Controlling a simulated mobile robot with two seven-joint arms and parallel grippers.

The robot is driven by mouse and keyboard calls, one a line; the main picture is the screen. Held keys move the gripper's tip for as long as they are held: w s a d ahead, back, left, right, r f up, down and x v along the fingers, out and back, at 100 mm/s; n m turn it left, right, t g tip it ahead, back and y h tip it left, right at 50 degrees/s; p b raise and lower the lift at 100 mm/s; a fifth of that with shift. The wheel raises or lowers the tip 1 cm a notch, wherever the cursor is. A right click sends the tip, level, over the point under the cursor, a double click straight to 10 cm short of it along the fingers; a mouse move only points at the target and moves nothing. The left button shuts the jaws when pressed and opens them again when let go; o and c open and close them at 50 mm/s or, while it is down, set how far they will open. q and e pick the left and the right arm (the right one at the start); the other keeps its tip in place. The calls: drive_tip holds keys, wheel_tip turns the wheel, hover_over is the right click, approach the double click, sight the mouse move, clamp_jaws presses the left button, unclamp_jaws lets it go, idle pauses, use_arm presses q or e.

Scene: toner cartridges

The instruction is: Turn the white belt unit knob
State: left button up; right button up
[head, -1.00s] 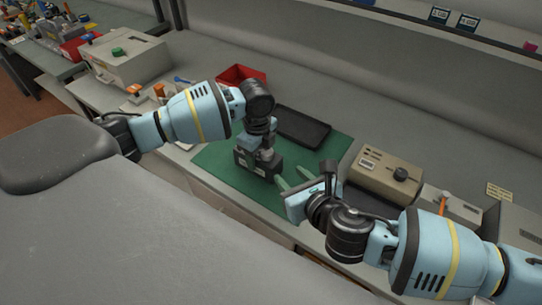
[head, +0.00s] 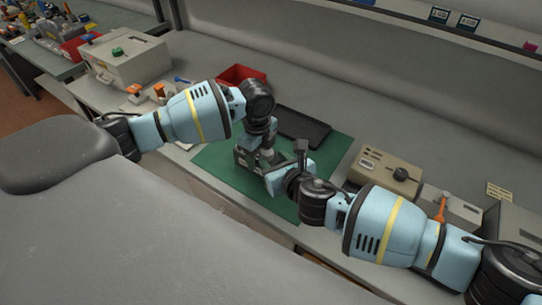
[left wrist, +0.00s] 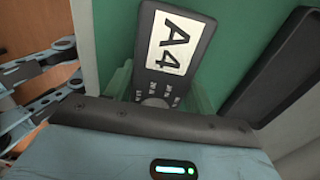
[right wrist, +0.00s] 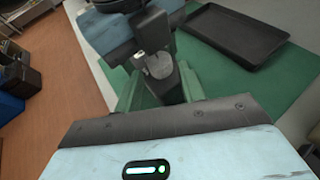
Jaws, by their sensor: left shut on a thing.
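A black tray (head: 302,127) lies behind the unit and a red bin (head: 240,75) stands further back. A beige box with a black knob (head: 384,172) stands to the right. The front part of the mat is clear.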

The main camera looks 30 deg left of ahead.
sight(267, 154)
drive_tip(key=shift+x, duration=1.15)
drive_tip(key=c, duration=0.7)
drive_tip(key=shift+s+a+m+t+h, duration=0.25)
drive_tip(key=shift+m+t+h, duration=0.15)
drive_tip(key=shift+m+t, duration=0.2)
drive_tip(key=shift+a+m+t+h, duration=0.15)
drive_tip(key=shift+m+t+h, duration=1.15)
drive_tip(key=shift+m+h, duration=0.3)
drive_tip(key=o, duration=0.7)
